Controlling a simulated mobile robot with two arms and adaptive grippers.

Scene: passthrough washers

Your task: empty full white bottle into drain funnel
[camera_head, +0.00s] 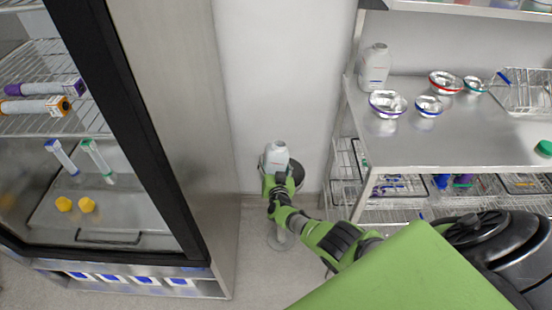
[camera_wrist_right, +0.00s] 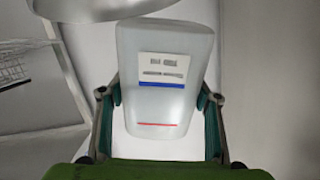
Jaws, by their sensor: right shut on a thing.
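A white bottle (camera_head: 277,155) with a narrow neck is held by my right gripper (camera_head: 280,182), which is shut around its lower body. In the head view its neck points up and away from me. In the right wrist view the bottle (camera_wrist_right: 165,85) fills the space between the two fingers (camera_wrist_right: 160,110), its label with a blue stripe and a red line facing the camera. My left gripper is out of view.
Another white bottle (camera_head: 374,70) stands on the metal table (camera_head: 440,140) at right, near several metal bowls (camera_head: 388,103) and a wire basket (camera_head: 525,92). A glass-fronted cabinet (camera_head: 225,150) with tubes stands at left. The wall is close behind the funnel.

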